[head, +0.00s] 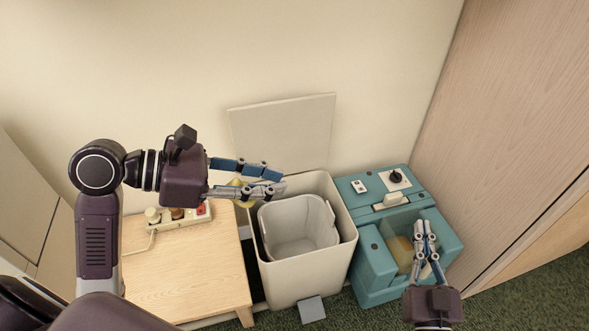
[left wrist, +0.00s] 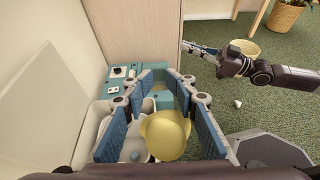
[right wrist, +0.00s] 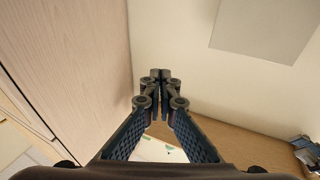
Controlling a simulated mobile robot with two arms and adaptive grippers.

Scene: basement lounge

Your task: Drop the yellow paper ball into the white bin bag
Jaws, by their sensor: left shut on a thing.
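My left gripper (head: 280,180) is shut on the yellow paper ball (left wrist: 165,135). In the head view only bits of the ball (head: 238,183) show between and below the fingers. The fingertips reach over the back left rim of a cream bin (head: 285,283). The bin's lid (head: 283,132) stands open against the wall. Inside is a pale grey-white liner (head: 300,225), open at the top; I cannot tell whether it is the bag. My right gripper (head: 426,228) has its fingers together and looks empty, above the teal machine; its tips also meet in the right wrist view (right wrist: 160,78).
A wooden table (head: 185,270) with a power strip (head: 185,223) stands left of the bin. A teal machine (head: 375,265) stands close on the right, beside a wooden panel (head: 520,110). In the left wrist view, a small white scrap (left wrist: 238,104) lies on the green carpet.

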